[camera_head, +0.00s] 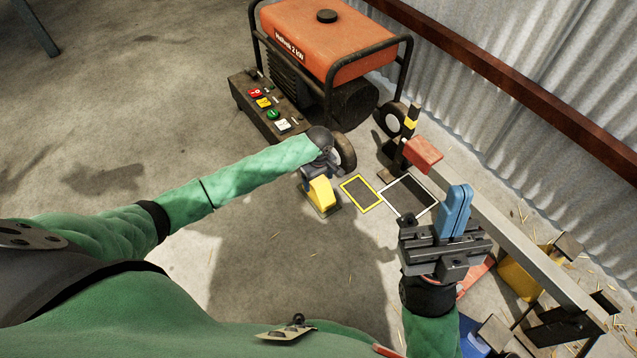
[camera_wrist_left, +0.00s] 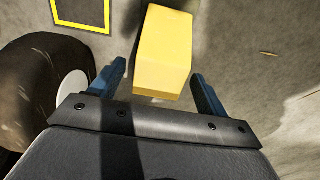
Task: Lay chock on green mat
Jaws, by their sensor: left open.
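The yellow chock (camera_head: 321,193) stands on the floor near the generator's wheel. A dark border shows around its foot; I cannot tell whether it is the green mat. In the left wrist view the chock (camera_wrist_left: 165,48) sits ahead of and between the blue fingertips, with a gap on each side. My left gripper (camera_wrist_left: 158,85) is open and holds nothing; in the head view it (camera_head: 325,168) is just behind the chock. My right gripper (camera_head: 455,210) is raised at the right, its blue fingers together with nothing seen between them. No mat is clearly green.
A yellow-edged dark patch (camera_head: 361,193) and a white-edged dark patch (camera_head: 408,198) lie right of the chock. The orange generator (camera_head: 325,42) and its wheel (camera_head: 346,152) stand close behind. A metal beam (camera_head: 530,255) with a red block (camera_head: 423,153) runs along the right. Floor at left is clear.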

